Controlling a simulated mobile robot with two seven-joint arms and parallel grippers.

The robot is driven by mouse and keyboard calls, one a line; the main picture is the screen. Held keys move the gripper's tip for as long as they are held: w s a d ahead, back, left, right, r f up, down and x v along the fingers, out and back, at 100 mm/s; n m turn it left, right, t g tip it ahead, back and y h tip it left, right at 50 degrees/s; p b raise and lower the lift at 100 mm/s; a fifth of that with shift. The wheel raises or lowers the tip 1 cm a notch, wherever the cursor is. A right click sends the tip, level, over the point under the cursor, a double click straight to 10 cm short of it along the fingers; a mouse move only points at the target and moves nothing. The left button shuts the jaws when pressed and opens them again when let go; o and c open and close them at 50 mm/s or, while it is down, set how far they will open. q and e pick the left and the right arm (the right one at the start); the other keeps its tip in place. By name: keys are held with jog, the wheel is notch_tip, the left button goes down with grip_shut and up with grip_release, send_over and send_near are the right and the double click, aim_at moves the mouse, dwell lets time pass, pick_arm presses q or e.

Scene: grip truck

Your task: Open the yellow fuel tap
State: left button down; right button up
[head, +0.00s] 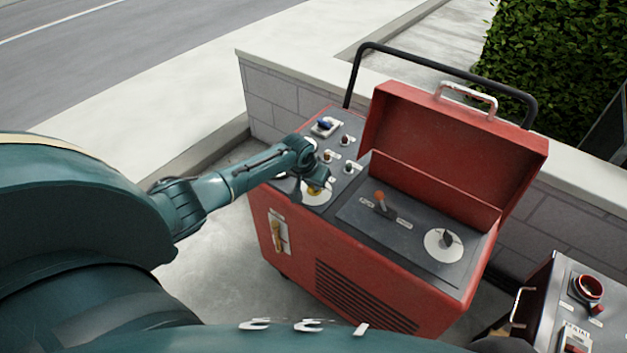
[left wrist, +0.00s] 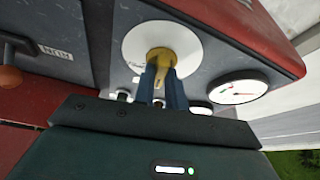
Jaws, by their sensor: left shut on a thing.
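The yellow fuel tap (head: 315,191) sits on a round white plate on the top left of the red machine (head: 335,255). In the left wrist view the tap (left wrist: 162,55) stands at the centre of its white disc (left wrist: 190,40). My left gripper (head: 314,184) is over the tap from above. In the left wrist view its two blue fingers (left wrist: 160,82) are shut on the tap's yellow handle, one on each side. The fingers partly hide the tap. My right gripper does not show.
The red lid (head: 440,140) stands open behind the panel. An orange-tipped lever (head: 380,197) and a dial with a dark knob (head: 445,242) are right of the tap. A gauge (left wrist: 237,92) is close by in the wrist view. A second dark unit (head: 560,295) is at lower right.

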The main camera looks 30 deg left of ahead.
pick_arm(q)
jog(key=m+h+b, duration=0.1)
jog(key=m, duration=0.1)
jog(key=shift+a+m, duration=0.15)
jog(key=shift+m, duration=0.25)
jog(key=shift+f+m+h+b, duration=0.1)
jog(key=shift+m+h+b, duration=0.3)
jog(key=shift+m+b, duration=0.4)
jog(key=shift+w+a+m+g+h+b, duration=0.1)
jog(key=shift+m+g+h+b, duration=0.2)
jog(key=shift+m+b, duration=0.5)
jog(key=shift+m, duration=0.6)
jog(key=shift+m+g+h+b, duration=0.3)
jog(key=shift+m+h+b, duration=0.2)
jog(key=shift+m+b, duration=0.6)
jog(key=shift+a+m+b, duration=0.1)
jog(key=shift+m+b, duration=0.6)
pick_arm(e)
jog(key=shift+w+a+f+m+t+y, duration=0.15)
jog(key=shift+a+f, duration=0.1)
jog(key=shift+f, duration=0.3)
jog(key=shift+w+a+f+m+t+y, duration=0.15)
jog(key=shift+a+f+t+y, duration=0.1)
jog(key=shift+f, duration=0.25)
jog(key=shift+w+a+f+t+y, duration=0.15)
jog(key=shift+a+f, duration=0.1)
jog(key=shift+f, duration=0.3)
pick_arm(q)
jog(key=shift+r+h, duration=0.2)
jog(key=shift+h, duration=0.1)
